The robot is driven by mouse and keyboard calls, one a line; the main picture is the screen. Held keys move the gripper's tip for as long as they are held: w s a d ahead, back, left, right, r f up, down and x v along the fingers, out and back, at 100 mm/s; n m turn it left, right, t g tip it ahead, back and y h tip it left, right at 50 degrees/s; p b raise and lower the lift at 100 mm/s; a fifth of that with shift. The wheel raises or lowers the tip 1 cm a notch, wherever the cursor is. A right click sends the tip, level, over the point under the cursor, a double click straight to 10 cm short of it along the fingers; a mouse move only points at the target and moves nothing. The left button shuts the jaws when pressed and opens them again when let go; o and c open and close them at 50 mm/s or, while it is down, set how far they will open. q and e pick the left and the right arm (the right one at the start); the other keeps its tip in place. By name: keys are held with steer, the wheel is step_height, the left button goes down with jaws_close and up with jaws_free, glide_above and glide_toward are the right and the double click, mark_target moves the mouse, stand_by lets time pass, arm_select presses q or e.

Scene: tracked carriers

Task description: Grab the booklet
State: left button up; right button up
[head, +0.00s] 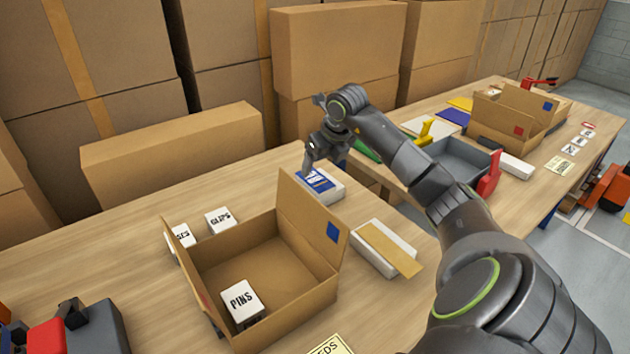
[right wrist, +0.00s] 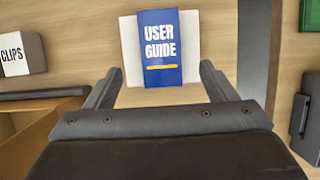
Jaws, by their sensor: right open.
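The booklet (right wrist: 161,48) is blue with the words USER GUIDE and a yellow line, lying on a white block (right wrist: 129,50). In the head view the booklet (head: 316,181) is on the table behind the open cardboard box, partly hidden by my right gripper. My right gripper (head: 314,160) is above it, pointing down. In the right wrist view its two fingers (right wrist: 157,85) are spread apart, with the booklet ahead between and beyond the tips. Nothing is held. My left gripper is not seen.
An open cardboard box (head: 263,250) holds a white PINS box (head: 241,302). A CLIPS box (head: 220,221) and another small white box stand behind it. A white block with a cardboard strip (head: 388,247) lies to the right. A grey bin (head: 455,165) is on the far table.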

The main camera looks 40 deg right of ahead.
mark_target(316, 180)
steer(key=shift+p+x, duration=0.55)
steer(key=shift+x, duration=2.65)
steer(key=shift+d, duration=0.1)
steer(key=shift+r, duration=0.1)
steer(key=c, duration=1.1)
